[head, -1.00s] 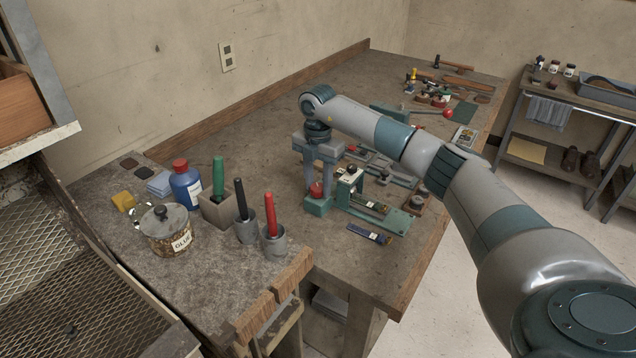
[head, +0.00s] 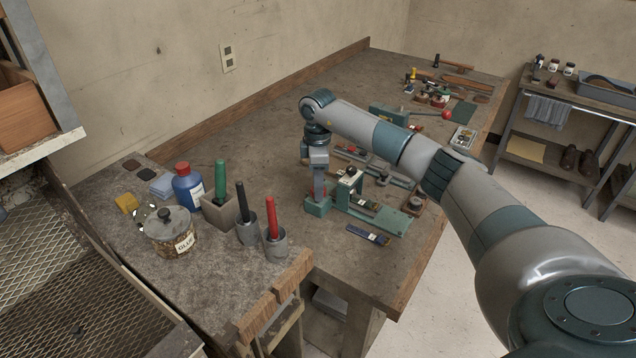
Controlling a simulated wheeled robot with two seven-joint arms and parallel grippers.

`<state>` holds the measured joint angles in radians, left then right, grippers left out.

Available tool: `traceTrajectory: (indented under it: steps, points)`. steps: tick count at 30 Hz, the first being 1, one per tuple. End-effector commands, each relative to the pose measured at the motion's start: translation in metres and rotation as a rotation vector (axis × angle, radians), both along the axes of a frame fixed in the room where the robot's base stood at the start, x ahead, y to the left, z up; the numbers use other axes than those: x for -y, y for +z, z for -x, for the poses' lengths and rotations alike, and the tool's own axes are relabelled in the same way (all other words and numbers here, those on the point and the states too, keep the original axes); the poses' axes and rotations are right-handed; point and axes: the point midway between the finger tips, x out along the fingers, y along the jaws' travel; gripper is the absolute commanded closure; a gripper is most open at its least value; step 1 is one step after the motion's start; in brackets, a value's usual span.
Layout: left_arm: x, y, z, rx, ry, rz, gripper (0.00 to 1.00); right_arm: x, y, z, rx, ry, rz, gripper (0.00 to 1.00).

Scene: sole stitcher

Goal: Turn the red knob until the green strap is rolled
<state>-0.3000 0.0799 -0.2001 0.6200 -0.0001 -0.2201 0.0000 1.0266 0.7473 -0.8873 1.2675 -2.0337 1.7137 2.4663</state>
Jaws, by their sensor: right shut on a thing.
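The red knob (head: 325,190) sits on the green block at the left end of a small green bench device (head: 385,218). My right gripper (head: 319,190) points down from above and is shut on the red knob. Its fingers are seen nearly edge-on and cover most of the knob. A narrow strip with dark and yellowish parts (head: 368,205) lies along the device to the right of the knob. I cannot tell whether it is the green strap or how far the strap is rolled. My left gripper is not in view.
Left of the device stand a glue jar (head: 168,235), a blue bottle (head: 187,190) and cups with red (head: 271,218), black and green-handled tools. A dark blue strip (head: 368,234) lies in front of the device. More tools lie behind it. The bench middle-left is clear.

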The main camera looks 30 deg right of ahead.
Motion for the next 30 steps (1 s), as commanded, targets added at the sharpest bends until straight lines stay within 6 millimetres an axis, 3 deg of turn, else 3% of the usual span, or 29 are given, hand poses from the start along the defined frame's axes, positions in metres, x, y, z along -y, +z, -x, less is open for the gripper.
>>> traceTrajectory:
  steps: [14,30]
  points:
    - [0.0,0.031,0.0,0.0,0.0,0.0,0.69,0.0,0.006,-0.001,0.003,-0.407,0.0,0.88]
    - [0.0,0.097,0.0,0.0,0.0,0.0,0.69,0.0,0.007,-0.001,0.002,-0.651,-0.001,0.88]
